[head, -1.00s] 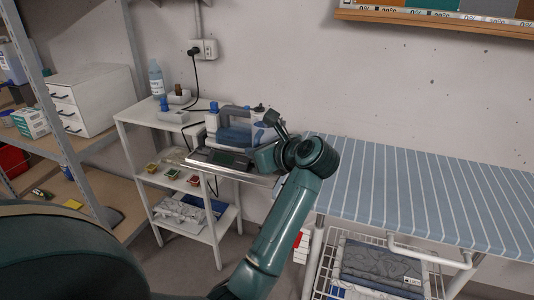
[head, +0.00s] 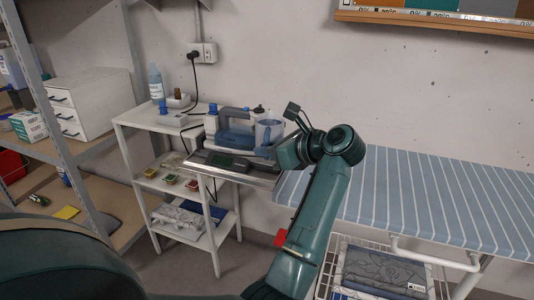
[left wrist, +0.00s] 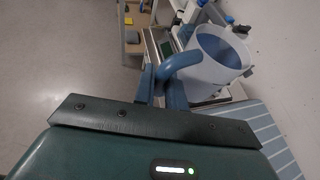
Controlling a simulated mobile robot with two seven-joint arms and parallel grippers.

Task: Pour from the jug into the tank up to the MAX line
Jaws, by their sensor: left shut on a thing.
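The jug (head: 269,133) is translucent blue-grey with an open top and looks about upright in the head view. My left gripper (head: 286,151) is at its right side. In the left wrist view the jug (left wrist: 222,62) is close, and my left gripper (left wrist: 160,87) is shut on its blue handle. Left of the jug in the head view is a blue and white appliance (head: 232,137) with a grey carrying handle; its blue part seems to be the tank. The jug overlaps its right end. I cannot make out the MAX line. My right gripper is not in view.
A clear bottle (head: 155,83) stands on the cart. A blue striped bed (head: 420,195) lies to the right; the wall is close behind.

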